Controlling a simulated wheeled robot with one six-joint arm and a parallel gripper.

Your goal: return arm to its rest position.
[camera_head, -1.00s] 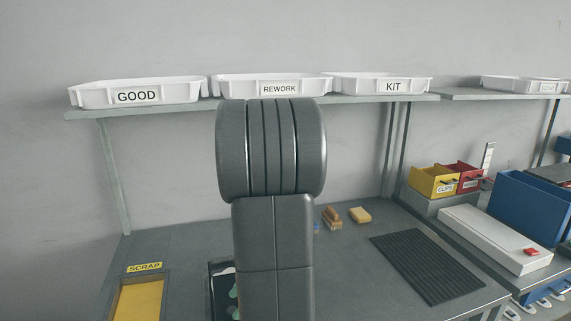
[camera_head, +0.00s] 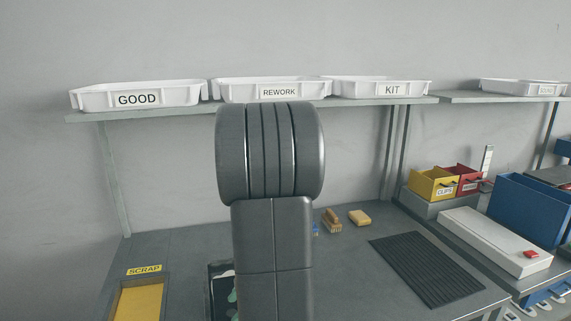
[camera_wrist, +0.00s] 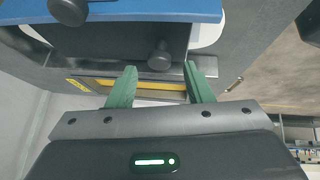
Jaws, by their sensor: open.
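My gripper (camera_wrist: 162,88) shows in the wrist view with its two green fingers spread apart and nothing between them. Beyond the fingers are a dark surface, a yellow strip and a blue-edged part with dark round knobs. In the head view my dark grey arm stands upright in the middle, in front of the bench, and my gripper is not visible there. The arm hides part of the bench and the lower edge of the shelf behind it.
White trays marked GOOD (camera_head: 100,96), REWORK (camera_head: 232,88) and KIT (camera_head: 360,86) stand on the shelf. The bench holds a yellow SCRAP opening (camera_head: 138,300), a brush (camera_head: 332,221), a yellow block (camera_head: 360,217) and a black ribbed mat (camera_head: 427,268). Small bins (camera_head: 434,184) and a white box (camera_head: 495,240) stand right.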

